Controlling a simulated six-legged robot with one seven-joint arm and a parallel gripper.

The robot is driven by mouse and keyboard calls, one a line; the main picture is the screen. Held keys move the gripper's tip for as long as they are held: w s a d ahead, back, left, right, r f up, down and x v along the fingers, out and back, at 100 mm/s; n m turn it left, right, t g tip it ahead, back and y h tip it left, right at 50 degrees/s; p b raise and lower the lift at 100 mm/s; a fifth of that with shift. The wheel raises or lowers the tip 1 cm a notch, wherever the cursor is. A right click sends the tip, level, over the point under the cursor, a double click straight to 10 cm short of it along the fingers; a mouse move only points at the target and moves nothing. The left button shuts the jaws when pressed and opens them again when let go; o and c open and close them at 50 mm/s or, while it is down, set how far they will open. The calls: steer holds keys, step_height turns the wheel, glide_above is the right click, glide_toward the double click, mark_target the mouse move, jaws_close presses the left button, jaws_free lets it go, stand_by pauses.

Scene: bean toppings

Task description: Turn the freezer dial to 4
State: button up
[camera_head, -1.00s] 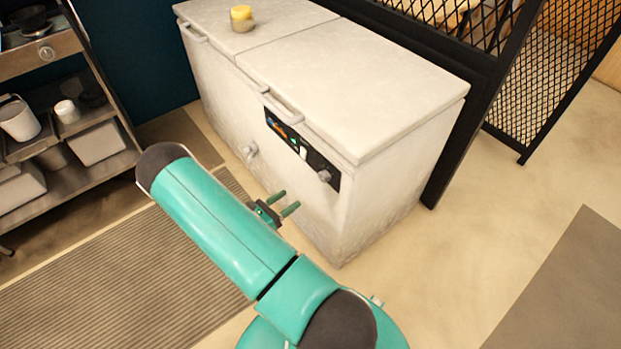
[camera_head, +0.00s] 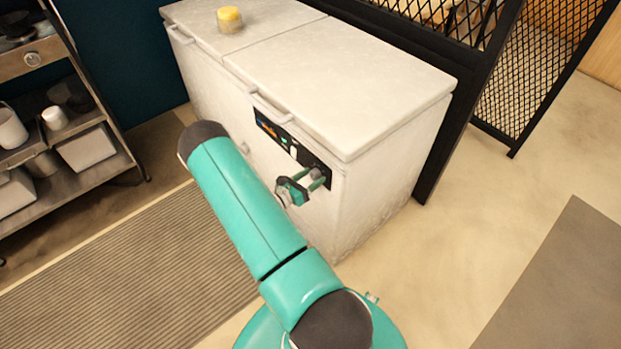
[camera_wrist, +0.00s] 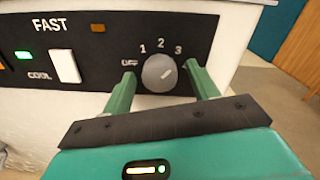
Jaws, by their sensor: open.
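The freezer dial (camera_wrist: 154,77) is a round grey knob on the black control panel (camera_wrist: 105,27) in the wrist view. Its pale mark points up and right, roughly toward the 3. OFF, 1, 2 and 3 are printed around it; no 4 is visible, and the right finger covers part of that side. My gripper (camera_wrist: 160,72) is open, one green finger on each side of the dial, with gaps showing between them. In the head view my gripper (camera_head: 309,181) is at the right end of the freezer's panel and partly hides the dial.
The white chest freezer (camera_head: 345,75) has lid handles above the panel and a yellow-topped jar (camera_head: 230,20) on its lid. A metal shelf (camera_head: 75,185) stands at left, a black mesh partition (camera_head: 450,120) at right. Floor is clear at the right.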

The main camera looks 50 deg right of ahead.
steer(key=c, duration=1)
steer(key=shift+m, duration=0.3)
steer(key=m, duration=0.3)
steer(key=shift+m, duration=2.2)
steer(key=o, duration=1)
